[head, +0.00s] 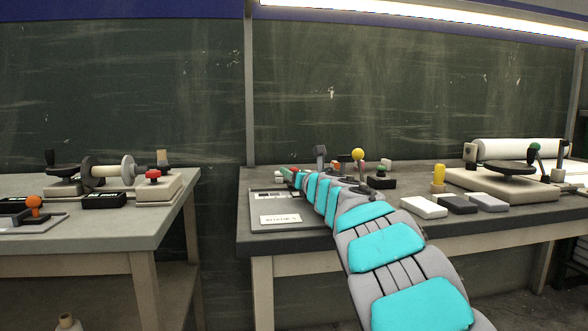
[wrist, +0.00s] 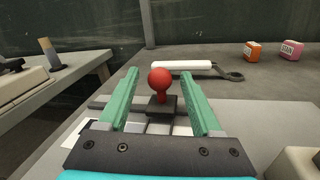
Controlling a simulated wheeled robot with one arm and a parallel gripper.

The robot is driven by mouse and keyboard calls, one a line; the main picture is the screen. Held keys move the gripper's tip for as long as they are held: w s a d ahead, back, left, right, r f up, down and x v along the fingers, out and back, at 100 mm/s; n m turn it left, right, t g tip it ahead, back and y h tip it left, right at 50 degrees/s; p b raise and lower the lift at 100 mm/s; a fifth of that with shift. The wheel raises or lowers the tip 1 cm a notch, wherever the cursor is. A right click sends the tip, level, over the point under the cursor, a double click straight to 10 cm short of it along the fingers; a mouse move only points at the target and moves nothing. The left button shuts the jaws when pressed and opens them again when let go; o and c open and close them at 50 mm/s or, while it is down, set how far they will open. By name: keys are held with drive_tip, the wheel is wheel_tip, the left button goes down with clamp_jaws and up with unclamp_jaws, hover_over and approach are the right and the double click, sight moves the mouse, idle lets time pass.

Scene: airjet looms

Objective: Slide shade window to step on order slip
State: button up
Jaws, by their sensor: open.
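A red ball knob (wrist: 160,82) stands on a small dark block (wrist: 161,105) in the wrist view. The block sits on a dark rail across a pale strip, which looks like the shade window slider. My gripper (wrist: 159,92) is open, with its green fingers on either side of the knob and a gap at each side. In the head view my gripper (head: 289,174) is over the back of a grey panel (head: 262,212), and my arm hides part of it. A white slip with dark print (head: 281,219), too small to read, lies at the panel's front.
A white-handled tool (wrist: 183,66) lies behind the knob. Orange (wrist: 252,52) and pink (wrist: 290,50) blocks stand farther back. White and grey blocks (head: 424,207) lie right of my arm. A gap separates this bench from the left bench (head: 140,225).

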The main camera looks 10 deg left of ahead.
drive_tip(key=shift+w+a, duration=0.35)
drive_tip(key=shift+w, duration=0.3)
drive_tip(key=shift+c, duration=0.2)
clamp_jaws()
idle(1.0)
